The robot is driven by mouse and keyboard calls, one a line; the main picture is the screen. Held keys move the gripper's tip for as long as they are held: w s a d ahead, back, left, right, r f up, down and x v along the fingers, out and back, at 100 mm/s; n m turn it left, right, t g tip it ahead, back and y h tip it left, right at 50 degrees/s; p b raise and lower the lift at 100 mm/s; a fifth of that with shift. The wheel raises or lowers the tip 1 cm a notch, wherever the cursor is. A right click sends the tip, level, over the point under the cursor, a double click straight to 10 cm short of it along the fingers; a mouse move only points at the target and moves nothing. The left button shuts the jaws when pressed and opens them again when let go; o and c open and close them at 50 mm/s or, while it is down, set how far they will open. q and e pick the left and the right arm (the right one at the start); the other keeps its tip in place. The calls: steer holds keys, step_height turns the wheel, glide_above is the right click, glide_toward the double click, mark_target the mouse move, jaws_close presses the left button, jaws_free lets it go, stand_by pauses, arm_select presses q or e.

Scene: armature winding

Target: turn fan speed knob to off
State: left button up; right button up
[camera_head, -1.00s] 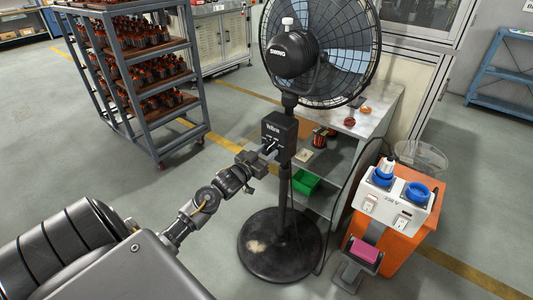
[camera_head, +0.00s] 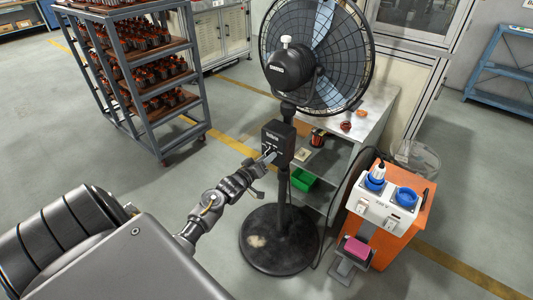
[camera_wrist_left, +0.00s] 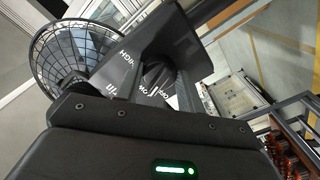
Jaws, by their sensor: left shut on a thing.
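The black pedestal fan (camera_head: 283,210) stands on a round base at the middle of the head view. Its control box (camera_head: 277,137) sits on the pole below the fan head, with white lettering on its face. My left gripper (camera_head: 268,158) reaches the front of this box from the lower left. In the left wrist view, the fingers (camera_wrist_left: 158,90) are shut on the dark fan speed knob (camera_wrist_left: 156,76) on the box face. The fingers and the tilt of the view partly hide the knob, so its exact setting is unclear. My right gripper does not show.
A grey rack (camera_head: 150,75) of copper-wound parts stands at the left. Behind the fan is a grey bench (camera_head: 375,112) with a green bin (camera_head: 303,181). An orange cabinet (camera_head: 411,232) with a white socket box (camera_head: 377,208) stands at the right. Open floor lies at the left.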

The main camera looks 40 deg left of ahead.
arm_select(q)
steer(key=n+p, duration=0.5)
steer(key=n, duration=0.3)
steer(key=shift+r, duration=0.2)
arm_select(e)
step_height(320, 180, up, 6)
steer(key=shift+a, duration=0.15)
arm_select(q)
steer(key=shift+p, duration=0.3)
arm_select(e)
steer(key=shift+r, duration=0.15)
arm_select(q)
steer(key=shift+o, duration=0.2)
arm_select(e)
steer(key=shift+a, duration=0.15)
arm_select(q)
steer(key=o, duration=1)
steer(key=shift+f, duration=0.1)
steer(key=shift+c, duration=0.2)
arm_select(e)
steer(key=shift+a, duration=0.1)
arm_select(q)
steer(key=s, duration=1)
steer(key=shift+s+d+b, duration=0.15)
steer(key=shift+s+b, duration=0.2)
steer(key=shift+s, duration=0.05)
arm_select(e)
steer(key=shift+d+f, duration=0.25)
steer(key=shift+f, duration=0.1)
